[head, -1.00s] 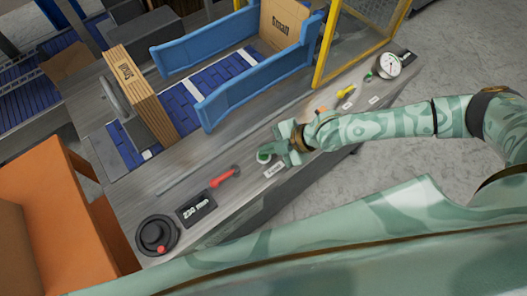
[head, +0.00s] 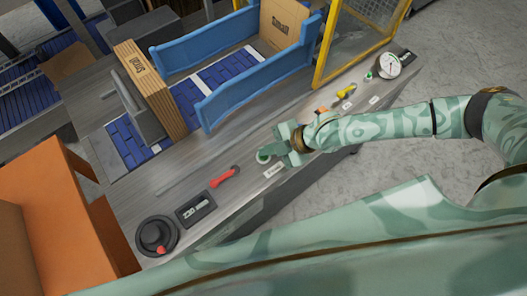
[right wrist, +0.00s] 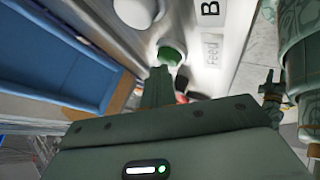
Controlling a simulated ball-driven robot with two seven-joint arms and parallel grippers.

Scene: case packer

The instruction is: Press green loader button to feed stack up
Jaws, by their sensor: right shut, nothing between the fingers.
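The green loader button (head: 263,156) sits on the grey console's front ledge, beside a white label. In the right wrist view the green button (right wrist: 170,55) shows just beyond my fingertips, near a label reading "Feed". My right gripper (head: 277,152) is shut and empty, with its tips at the button; whether they touch it, I cannot tell. In the right wrist view the shut fingers (right wrist: 160,78) point at the button. The stack of flat cardboard cases (head: 151,90) stands on edge on the blue belt, with a grey pusher plate (head: 137,108) behind it. My left gripper is not in view.
A red handle (head: 225,177), a display (head: 196,208) and a black dial (head: 157,236) lie left of the button. A yellow handle (head: 346,91) and a gauge (head: 389,66) lie right. Blue guide rails (head: 262,85) and a yellow-framed guard (head: 327,50) stand behind.

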